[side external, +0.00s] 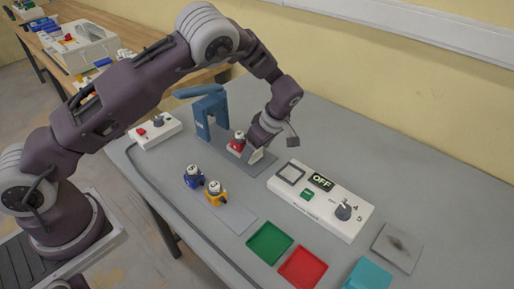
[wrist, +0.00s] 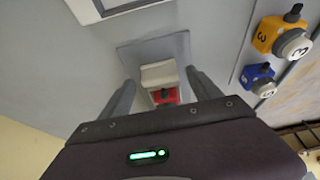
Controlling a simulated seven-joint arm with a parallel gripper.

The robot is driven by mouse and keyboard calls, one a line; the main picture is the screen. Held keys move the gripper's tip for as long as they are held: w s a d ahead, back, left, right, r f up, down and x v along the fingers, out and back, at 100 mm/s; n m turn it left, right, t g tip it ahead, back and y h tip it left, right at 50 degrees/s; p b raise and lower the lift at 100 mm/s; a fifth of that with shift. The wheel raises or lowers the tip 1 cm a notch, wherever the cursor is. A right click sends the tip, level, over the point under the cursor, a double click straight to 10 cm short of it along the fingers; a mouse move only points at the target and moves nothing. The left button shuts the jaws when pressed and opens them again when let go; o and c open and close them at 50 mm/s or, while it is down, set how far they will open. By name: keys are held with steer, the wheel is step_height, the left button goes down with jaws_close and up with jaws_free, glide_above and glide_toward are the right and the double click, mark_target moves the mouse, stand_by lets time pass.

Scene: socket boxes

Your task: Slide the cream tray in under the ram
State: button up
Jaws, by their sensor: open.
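The cream tray (side external: 257,154) stands on a grey base plate in front of the blue press (side external: 208,116). A red box with a white top (side external: 238,143) is at its press side. In the wrist view the cream tray (wrist: 160,74) shows a raised block, with the red box (wrist: 165,95) close behind it. My gripper (side external: 262,142) is low over the tray. In the wrist view my gripper (wrist: 162,88) is open, with one finger on each side of the tray and box. The fingers look apart from the tray; contact is unclear. The ram is hard to make out.
A blue box (side external: 193,176) and a yellow box (side external: 215,193) stand near a light strip. A white control panel (side external: 320,201) reading OFF lies to the right. Green (side external: 269,243), red (side external: 302,267) and teal (side external: 368,275) trays are at the front. A white switch box (side external: 156,130) sits left.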

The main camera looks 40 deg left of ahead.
jaws_close()
steer(key=a, duration=1.2)
steer(key=shift+a, duration=0.3)
jaws_free()
steer(key=shift+d+r, duration=0.2)
steer(key=shift+r, duration=0.15)
steer(key=v, duration=0.6)
steer(key=shift+r, duration=0.2)
